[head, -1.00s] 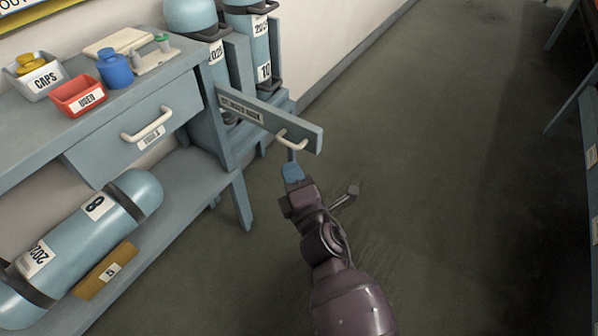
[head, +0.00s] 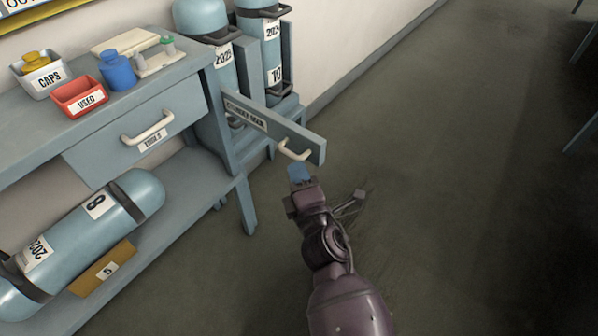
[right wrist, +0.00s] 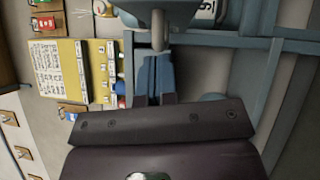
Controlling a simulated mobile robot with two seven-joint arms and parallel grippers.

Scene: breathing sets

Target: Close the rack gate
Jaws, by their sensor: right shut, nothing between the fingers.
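The rack gate (head: 273,127) is a blue-grey bar with a "CYLINDER RACK" label. In the head view it stands swung out from the rack, its free end pointing out over the floor. A white handle (head: 293,151) is on its face near the free end; a pale handle shows at the top of the right wrist view (right wrist: 157,30). My right gripper (head: 299,172) is shut and empty, its blue fingers (right wrist: 155,76) just below the handle in the head view. I cannot tell whether they touch it. My left gripper is out of view.
Upright blue cylinders (head: 263,50) stand in the rack behind the gate. A workbench (head: 40,135) with a closed drawer (head: 150,130), small bins and a lying cylinder (head: 85,240) is on the left.

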